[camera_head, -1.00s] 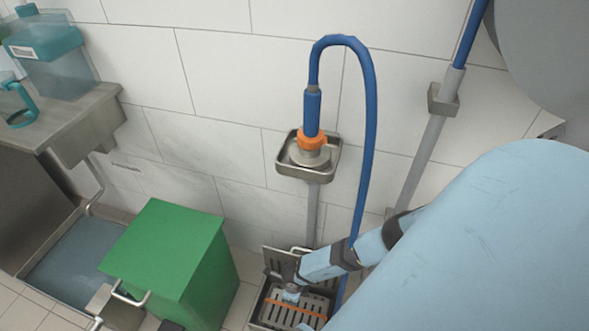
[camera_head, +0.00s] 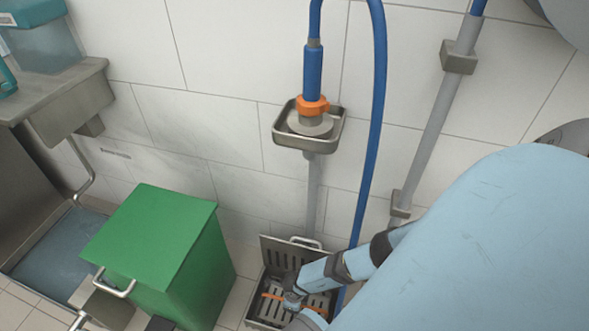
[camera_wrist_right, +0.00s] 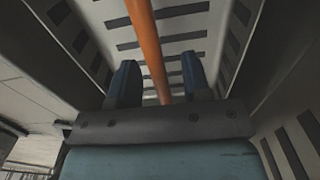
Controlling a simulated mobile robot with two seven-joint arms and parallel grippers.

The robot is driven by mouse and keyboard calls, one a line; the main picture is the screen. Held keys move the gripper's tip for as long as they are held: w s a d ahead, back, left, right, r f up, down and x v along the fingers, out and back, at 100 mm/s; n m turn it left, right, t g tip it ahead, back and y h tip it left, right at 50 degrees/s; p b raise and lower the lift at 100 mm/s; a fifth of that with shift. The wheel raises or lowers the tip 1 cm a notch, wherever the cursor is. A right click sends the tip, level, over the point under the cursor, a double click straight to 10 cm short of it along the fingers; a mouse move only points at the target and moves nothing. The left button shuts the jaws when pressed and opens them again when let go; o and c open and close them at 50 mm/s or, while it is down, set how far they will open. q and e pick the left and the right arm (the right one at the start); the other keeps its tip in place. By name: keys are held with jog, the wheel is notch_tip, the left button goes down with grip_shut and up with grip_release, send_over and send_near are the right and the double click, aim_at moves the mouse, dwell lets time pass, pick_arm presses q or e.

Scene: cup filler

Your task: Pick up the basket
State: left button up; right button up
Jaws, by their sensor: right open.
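The basket (camera_head: 319,299) is a grey metal one with slotted sides, standing low near the wall at the bottom centre of the head view. An orange bar (camera_head: 271,296) crosses it. My right gripper (camera_head: 292,301) is down at the basket, partly hidden by its own arm. In the right wrist view the basket's slotted metal (camera_wrist_right: 180,22) fills the background. There the two dark fingers of my right gripper (camera_wrist_right: 158,66) are apart, with the orange bar (camera_wrist_right: 147,40) running between them. Whether the fingers touch the bar is not clear. My left gripper is not in view.
A green bin (camera_head: 155,240) with a metal handle stands close left of the basket. A blue hose (camera_head: 374,140) hangs from above beside a wall-mounted metal tray (camera_head: 333,134). A grey pipe (camera_head: 425,130) runs down the wall. A metal sink (camera_head: 75,105) is at upper left.

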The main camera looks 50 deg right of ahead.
grip_shut()
jog(key=shift+r, duration=0.1)
dwell(0.4)
